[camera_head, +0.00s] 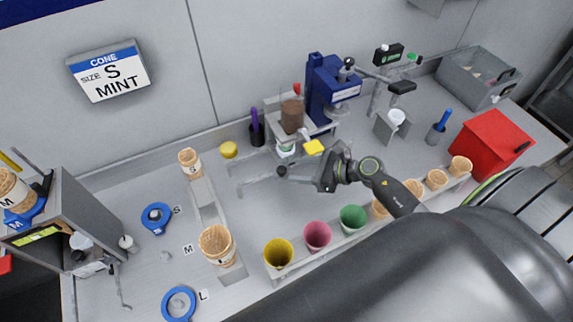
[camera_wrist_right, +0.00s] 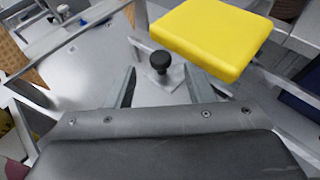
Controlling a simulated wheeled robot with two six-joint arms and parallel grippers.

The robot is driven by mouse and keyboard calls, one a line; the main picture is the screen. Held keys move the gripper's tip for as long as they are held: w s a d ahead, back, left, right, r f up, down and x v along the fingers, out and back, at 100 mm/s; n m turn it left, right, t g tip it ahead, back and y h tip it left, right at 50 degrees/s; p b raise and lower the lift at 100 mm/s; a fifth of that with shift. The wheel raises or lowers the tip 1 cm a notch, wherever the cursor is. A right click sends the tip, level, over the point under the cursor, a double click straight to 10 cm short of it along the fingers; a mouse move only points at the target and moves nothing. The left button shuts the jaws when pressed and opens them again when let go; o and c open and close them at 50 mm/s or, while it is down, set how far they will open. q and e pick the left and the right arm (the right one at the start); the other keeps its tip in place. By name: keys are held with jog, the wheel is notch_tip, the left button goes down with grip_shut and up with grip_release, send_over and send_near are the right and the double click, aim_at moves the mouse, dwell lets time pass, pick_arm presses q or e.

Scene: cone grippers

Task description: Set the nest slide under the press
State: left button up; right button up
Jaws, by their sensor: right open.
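The nest slide shows as a black knob (camera_head: 281,171) on a pale metal plate in front of the blue press (camera_head: 330,92). In the right wrist view the knob (camera_wrist_right: 160,63) stands upright on a small light plate (camera_wrist_right: 178,83). My right gripper (camera_head: 297,179) is open beside the knob. In the wrist view its two fingers (camera_wrist_right: 158,88) lie left and right of the knob, which appears just beyond or between the tips. I cannot tell whether they touch it. My left gripper is not in view.
A yellow pad (camera_head: 313,147) sits close to the right gripper; it looms large in the wrist view (camera_wrist_right: 212,38). A brown canister (camera_head: 292,116) stands left of the press. Colored cups (camera_head: 317,235) line the front rail.

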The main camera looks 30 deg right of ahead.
aim_at(282, 169)
jog(key=shift+p+x, duration=0.5)
jog(key=shift+x, duration=1.9)
jog(key=shift+f, duration=0.1)
jog(key=shift+c, duration=0.2)
grip_shut()
